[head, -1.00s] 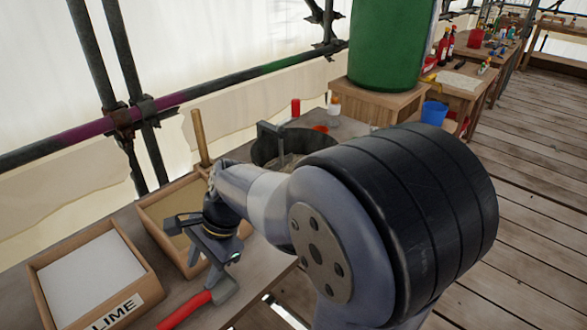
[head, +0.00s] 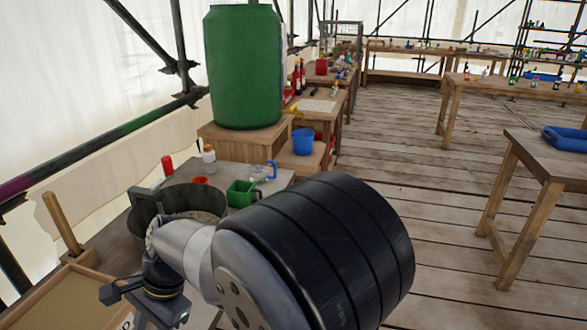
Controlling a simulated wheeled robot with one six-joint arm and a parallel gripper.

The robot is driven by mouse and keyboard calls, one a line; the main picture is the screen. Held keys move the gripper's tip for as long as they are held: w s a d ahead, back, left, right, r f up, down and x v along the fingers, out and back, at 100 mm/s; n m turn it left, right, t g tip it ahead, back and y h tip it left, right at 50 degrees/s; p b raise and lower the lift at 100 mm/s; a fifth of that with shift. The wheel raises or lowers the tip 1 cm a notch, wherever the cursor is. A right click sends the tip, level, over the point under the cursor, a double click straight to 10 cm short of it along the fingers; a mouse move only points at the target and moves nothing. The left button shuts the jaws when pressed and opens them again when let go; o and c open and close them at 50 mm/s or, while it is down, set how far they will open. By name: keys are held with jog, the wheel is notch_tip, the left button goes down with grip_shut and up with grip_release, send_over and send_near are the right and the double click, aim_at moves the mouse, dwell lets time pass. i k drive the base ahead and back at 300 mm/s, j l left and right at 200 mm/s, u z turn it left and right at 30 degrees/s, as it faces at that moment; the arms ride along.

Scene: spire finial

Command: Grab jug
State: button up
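A small clear jug (head: 262,172) with a blue handle stands on the workbench, beyond my arm and in front of the wooden box under the green barrel. My gripper (head: 148,306) is at the lower left, well to the left of the jug and nearer to me. The frame's bottom edge cuts it off, so its fingertips and opening do not show clearly. I see nothing held in it.
A large green barrel (head: 243,70) rises behind. The plank floor (head: 440,230) at right is open.

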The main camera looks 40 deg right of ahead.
aim_at(258, 168)
jog(key=z, duration=1.05)
